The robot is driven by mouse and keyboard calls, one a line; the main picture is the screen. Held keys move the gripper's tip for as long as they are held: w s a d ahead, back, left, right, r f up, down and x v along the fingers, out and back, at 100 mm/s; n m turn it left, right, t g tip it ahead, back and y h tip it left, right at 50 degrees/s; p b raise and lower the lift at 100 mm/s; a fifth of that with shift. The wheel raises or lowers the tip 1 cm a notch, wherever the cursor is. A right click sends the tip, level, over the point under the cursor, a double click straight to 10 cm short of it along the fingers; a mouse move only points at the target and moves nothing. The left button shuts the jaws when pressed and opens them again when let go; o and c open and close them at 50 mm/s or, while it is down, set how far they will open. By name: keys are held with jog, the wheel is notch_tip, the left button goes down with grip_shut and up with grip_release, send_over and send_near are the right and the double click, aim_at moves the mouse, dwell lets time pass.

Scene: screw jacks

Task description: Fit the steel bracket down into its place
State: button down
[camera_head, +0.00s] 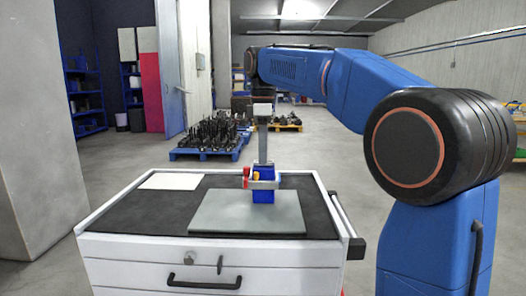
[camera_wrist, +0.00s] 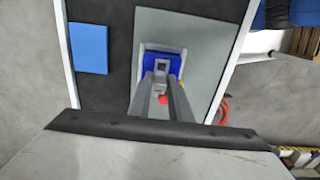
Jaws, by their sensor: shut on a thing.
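The blue jack body (camera_head: 263,196) stands on a grey plate (camera_head: 225,222) on the cart top. The steel bracket (camera_head: 264,184) shows as a light grey band across the upper part of the blue body. In the wrist view the bracket (camera_wrist: 148,47) shows as a pale edge beside the blue body (camera_wrist: 176,66). My gripper (camera_head: 263,164) points straight down over the jack and is shut on the bracket; it also shows in the wrist view (camera_wrist: 162,78). The fingers hide part of the bracket, so I cannot tell whether it is fully seated.
A red part (camera_head: 246,171) and an orange part (camera_head: 256,177) are at the jack's left side. A flat sheet (camera_head: 171,181) lies at the back left of the dark cart top (camera_head: 135,211). A blue pallet (camera_head: 207,154) with dark parts stands on the floor behind.

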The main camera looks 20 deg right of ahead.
jog(key=shift+f, duration=0.15)
jog(key=c, duration=1.5)
grip_release()
jog(key=shift+c, duration=0.2)
notch_tip(320, 180, up, 12)
